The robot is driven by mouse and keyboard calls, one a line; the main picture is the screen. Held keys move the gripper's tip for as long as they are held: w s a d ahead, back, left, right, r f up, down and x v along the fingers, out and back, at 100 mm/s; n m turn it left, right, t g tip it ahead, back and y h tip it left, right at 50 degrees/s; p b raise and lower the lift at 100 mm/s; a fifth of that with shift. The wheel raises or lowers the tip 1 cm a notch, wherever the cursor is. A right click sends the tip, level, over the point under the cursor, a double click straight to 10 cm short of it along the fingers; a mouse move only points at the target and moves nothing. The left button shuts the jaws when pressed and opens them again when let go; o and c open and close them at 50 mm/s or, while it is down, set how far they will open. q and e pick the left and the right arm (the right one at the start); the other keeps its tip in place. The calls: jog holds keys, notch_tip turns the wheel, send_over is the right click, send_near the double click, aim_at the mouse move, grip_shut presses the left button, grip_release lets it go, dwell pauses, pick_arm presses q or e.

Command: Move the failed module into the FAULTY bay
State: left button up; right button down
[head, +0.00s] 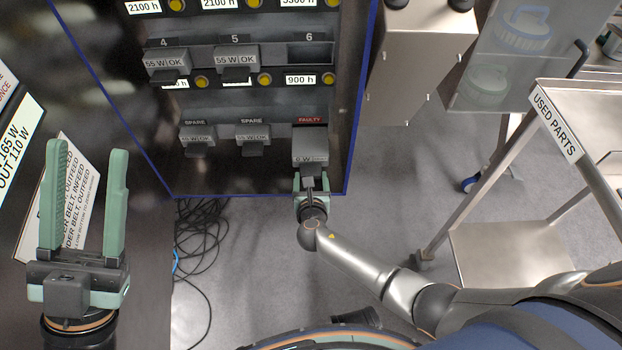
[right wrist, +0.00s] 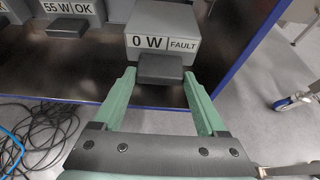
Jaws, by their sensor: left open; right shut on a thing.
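The failed module (head: 310,147) is a grey box whose front label reads "0 W | FAULT" in the right wrist view (right wrist: 163,43). It is at the FAULTY bay (head: 310,120), at the bottom right of the rack, below the red-lettered label. It seems to stick out further than the spare modules beside it; how deep it sits is hidden. My right gripper (head: 311,178) is shut on the module's dark front handle (right wrist: 160,69), one finger on each side. My left gripper (head: 86,200) is open and empty, at the left, away from the rack.
Bay 6 (head: 310,53) is empty. Modules 4 (head: 166,62) and 5 (head: 237,58) read "55 W | OK". Two spare modules (head: 197,136) (head: 252,133) sit left of the FAULTY bay. Cables (head: 200,240) lie on the floor. A USED PARTS cart (head: 556,122) stands at right.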

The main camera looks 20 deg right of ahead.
aim_at(311, 159)
jog(key=shift+w, duration=0.1)
jog(key=shift+w+d+b, duration=0.4)
jog(key=shift+w+b, duration=0.2)
jog(key=shift+w, duration=0.7)
jog(key=shift+w+d+b, duration=0.35)
jog(key=shift+w+b, duration=0.2)
jog(key=shift+w, duration=0.8)
jog(key=shift+w+d+b, duration=0.4)
jog(key=shift+w+b, duration=0.2)
jog(key=shift+w, duration=0.7)
jog(key=shift+r, duration=0.1)
